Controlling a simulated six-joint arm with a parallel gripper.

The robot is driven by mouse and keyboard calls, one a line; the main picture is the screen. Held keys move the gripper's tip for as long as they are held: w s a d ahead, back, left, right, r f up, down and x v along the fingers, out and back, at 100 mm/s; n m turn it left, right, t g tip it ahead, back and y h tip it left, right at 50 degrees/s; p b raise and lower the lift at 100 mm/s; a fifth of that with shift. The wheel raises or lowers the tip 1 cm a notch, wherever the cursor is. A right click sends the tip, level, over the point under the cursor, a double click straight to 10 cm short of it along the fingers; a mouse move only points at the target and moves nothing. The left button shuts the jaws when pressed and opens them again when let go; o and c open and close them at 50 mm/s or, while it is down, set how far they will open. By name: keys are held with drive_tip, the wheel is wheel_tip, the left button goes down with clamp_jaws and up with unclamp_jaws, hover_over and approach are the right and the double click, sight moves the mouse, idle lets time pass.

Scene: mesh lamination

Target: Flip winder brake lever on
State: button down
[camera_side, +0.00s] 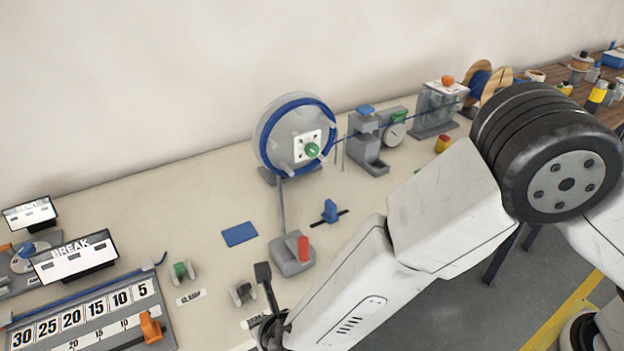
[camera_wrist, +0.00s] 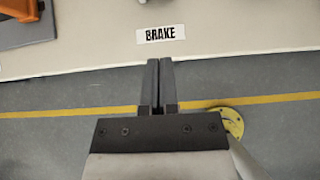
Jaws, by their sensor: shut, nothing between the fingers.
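The BRAKE label (camera_wrist: 160,34) lies flat near the table's front edge in the wrist view; in the side view a label (camera_side: 252,322) is partly hidden by my wrist. Just behind that label is a small grey bracket (camera_side: 242,292) with a dark part, apparently the brake lever; its position is too small to tell. It is not seen in the wrist view. The winder reel (camera_side: 268,145) with blue strand stands at the back. My gripper (camera_wrist: 160,64) is shut and empty, its tips below the label in the wrist picture.
A red lever (camera_side: 303,248) on a grey base stands right of the bracket. A green-knobbed fixture (camera_side: 182,271) is to its left. An orange handle (camera_side: 151,327) sits on the numbered board. A blue handle (camera_side: 330,210) and blue patch (camera_side: 240,234) lie behind.

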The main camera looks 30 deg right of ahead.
sight(247, 288)
drive_tip(key=x, duration=0.3)
drive_tip(key=shift+w+f, duration=0.15)
drive_tip(key=shift+f, duration=0.05)
drive_tip(key=w, duration=0.1)
drive_tip(key=w+r, duration=0.1)
drive_tip(key=shift+w+r, duration=0.25)
drive_tip(key=shift+w, duration=0.05)
drive_tip(key=shift+w+r, duration=0.3)
drive_tip(key=shift+w, duration=0.15)
drive_tip(key=shift+w+r, duration=0.45)
drive_tip(key=shift+w, duration=0.05)
drive_tip(key=shift+w+r, duration=0.25)
drive_tip(key=shift+w, duration=0.05)
drive_tip(key=shift+w+r, duration=0.45)
drive_tip(key=shift+w, duration=0.35)
drive_tip(key=shift+w+r, duration=0.1)
drive_tip(key=shift+w, duration=0.55)
drive_tip(key=shift+w+r, duration=0.15)
drive_tip(key=shift+w, duration=1.7)
drive_tip(key=shift+d+f, duration=0.1)
